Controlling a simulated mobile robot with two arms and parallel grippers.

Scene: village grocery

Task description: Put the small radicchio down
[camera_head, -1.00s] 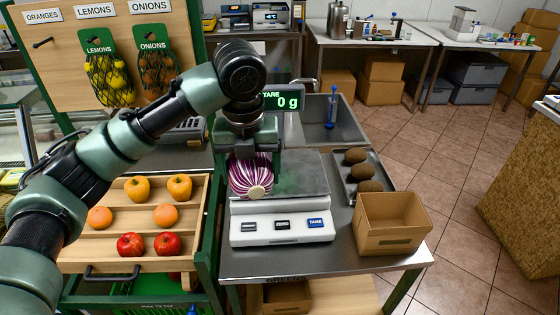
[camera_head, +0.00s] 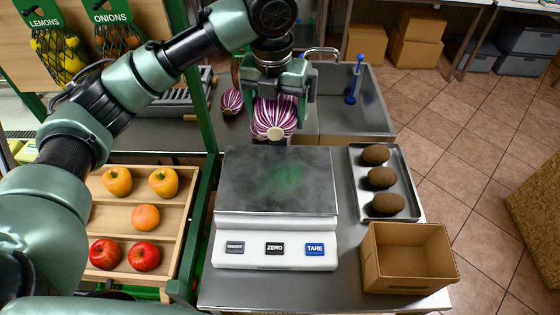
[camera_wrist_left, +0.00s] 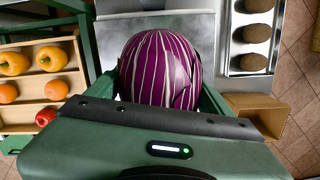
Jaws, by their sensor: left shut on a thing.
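My left gripper (camera_head: 277,98) comes down from above and is shut on a purple-and-white striped radicchio (camera_head: 274,118), its pale base facing the head camera. They are at the back edge of the scale's steel plate (camera_head: 276,180); whether the radicchio touches anything below it, I cannot tell. In the left wrist view the radicchio (camera_wrist_left: 160,72) fills the middle between the fingers. A second striped radicchio (camera_head: 231,101) lies on the counter behind the scale, left of the held one. The scale plate is bare, with a greenish reflection. My right gripper is not in view.
A steel tray with several brown kiwi-like fruits (camera_head: 382,177) lies right of the scale. An empty cardboard box (camera_head: 408,262) stands at the front right. A sink (camera_head: 345,100) is behind. A wooden rack (camera_head: 190,212) with peppers, an orange and apples is at left.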

